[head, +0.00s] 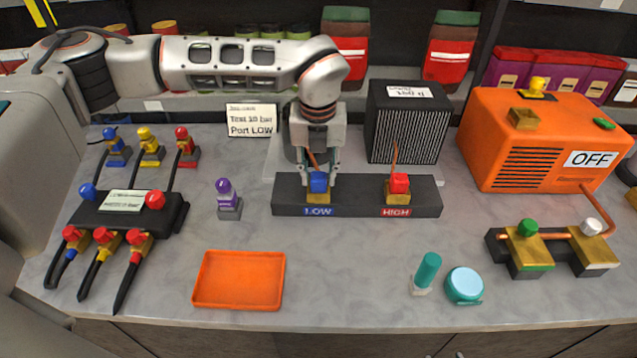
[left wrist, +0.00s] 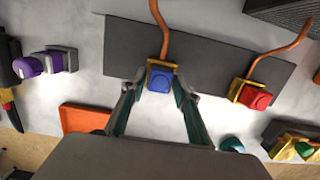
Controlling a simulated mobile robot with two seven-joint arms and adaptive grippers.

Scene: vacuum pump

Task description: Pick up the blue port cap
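The blue port cap (head: 319,181) sits on the brass fitting (head: 318,198) above the LOW label on the dark port block (head: 357,203). It also shows in the left wrist view (left wrist: 161,81), between the fingertips. My left gripper (head: 320,176) points down over it with one finger on each side. The fingers look spread in the left wrist view (left wrist: 158,88), with a small gap beside the cap. I cannot tell whether either fingertip touches it. My right gripper is not in view.
A red cap (head: 399,183) on the HIGH fitting stands to the right on the same block. An orange tray (head: 239,280) lies in front. A black ribbed box (head: 406,120) stands behind, and an orange pump (head: 540,140) at the right.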

